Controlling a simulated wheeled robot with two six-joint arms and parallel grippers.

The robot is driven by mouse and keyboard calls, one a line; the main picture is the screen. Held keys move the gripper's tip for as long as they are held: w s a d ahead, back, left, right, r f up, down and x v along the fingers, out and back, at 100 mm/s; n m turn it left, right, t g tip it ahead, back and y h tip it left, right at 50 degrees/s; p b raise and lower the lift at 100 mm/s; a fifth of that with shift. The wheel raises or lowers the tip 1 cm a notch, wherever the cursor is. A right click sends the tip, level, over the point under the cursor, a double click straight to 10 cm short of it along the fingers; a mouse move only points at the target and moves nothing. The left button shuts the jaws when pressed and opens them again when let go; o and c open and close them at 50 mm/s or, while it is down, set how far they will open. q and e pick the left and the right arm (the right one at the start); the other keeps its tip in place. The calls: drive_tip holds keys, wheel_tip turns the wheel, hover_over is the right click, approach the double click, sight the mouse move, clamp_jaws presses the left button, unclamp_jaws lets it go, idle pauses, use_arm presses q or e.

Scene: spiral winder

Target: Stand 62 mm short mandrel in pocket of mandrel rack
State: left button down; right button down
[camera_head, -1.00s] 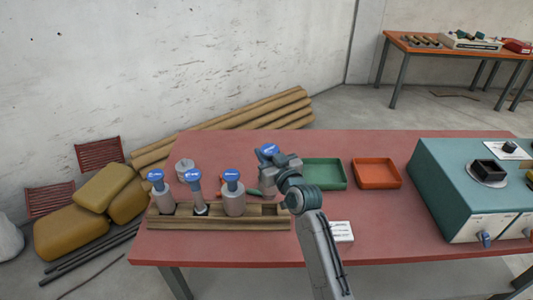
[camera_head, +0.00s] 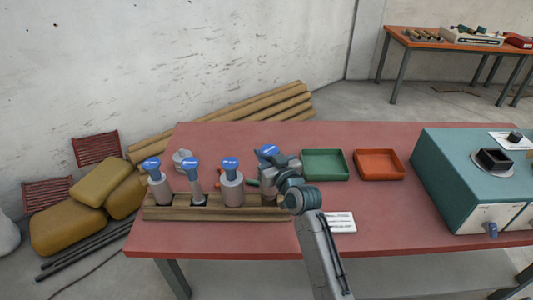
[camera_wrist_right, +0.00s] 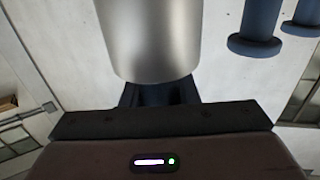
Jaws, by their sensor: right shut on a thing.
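My right gripper (camera_head: 277,165) is shut on a mandrel with a blue top (camera_head: 267,151). The mandrel is upright at the right end of the wooden mandrel rack (camera_head: 215,214), over the end pocket. My arm and gripper partly hide its lower part, so I cannot tell whether its foot is inside the pocket. In the right wrist view the held grey metal cylinder (camera_wrist_right: 148,40) fills the upper middle. Several blue-topped mandrels stand in the rack to the left: one at the left end (camera_head: 159,187), a thin one (camera_head: 196,182) and a thick one (camera_head: 231,188). My left gripper is not in view.
A green tray (camera_head: 325,178) and an orange tray (camera_head: 379,177) lie right of the rack. A white card (camera_head: 340,222) lies in front. The teal machine (camera_head: 455,165) takes the table's right side.

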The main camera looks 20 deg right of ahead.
drive_tip(key=shift+f+b, duration=0.85)
drive_tip(key=shift+f, duration=0.25)
drive_tip(key=shift+f+b, duration=0.8)
drive_tip(key=shift+f, duration=0.2)
drive_tip(key=c, duration=1)
unclamp_jaws()
drive_tip(key=shift+c, duration=0.2)
drive_tip(key=shift+f, duration=0.1)
